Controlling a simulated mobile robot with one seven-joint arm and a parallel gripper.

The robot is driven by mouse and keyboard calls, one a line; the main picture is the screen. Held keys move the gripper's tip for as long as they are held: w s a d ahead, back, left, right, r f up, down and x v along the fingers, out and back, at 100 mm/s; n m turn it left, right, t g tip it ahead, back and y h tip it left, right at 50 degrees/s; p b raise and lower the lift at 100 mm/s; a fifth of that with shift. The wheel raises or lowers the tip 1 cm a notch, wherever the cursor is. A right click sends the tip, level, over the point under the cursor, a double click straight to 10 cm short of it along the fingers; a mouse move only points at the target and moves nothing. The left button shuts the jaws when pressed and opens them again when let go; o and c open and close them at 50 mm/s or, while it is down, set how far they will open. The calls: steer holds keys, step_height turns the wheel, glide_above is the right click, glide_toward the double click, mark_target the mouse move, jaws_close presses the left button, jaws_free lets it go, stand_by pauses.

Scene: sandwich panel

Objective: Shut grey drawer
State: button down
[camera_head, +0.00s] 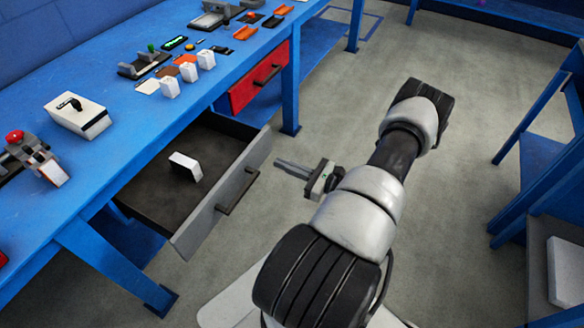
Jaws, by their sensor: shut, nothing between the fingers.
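The grey drawer (217,197) stands pulled out from under the blue table. Its light grey front panel carries a dark bar handle (238,192). A small white block (186,166) lies inside the drawer. My gripper (278,163) is to the right of the drawer front, with its fingers shut and empty. The fingers point left toward the drawer's far front corner and appear apart from the handle. My arm stretches from the bottom of the view, right of the drawer.
A red drawer (258,78) beside it is closed. The blue table (118,104) holds switches, boxes and small parts. A blue table leg (290,98) stands beyond the grey drawer. A blue rack (545,160) stands at the right. Grey floor (455,210) between is clear.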

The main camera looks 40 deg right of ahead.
mark_target(251, 152)
steer(key=x, duration=0.8)
steer(key=shift+w+a+b, duration=0.1)
steer(key=shift+w+b, duration=0.15)
steer(key=shift+b, duration=0.05)
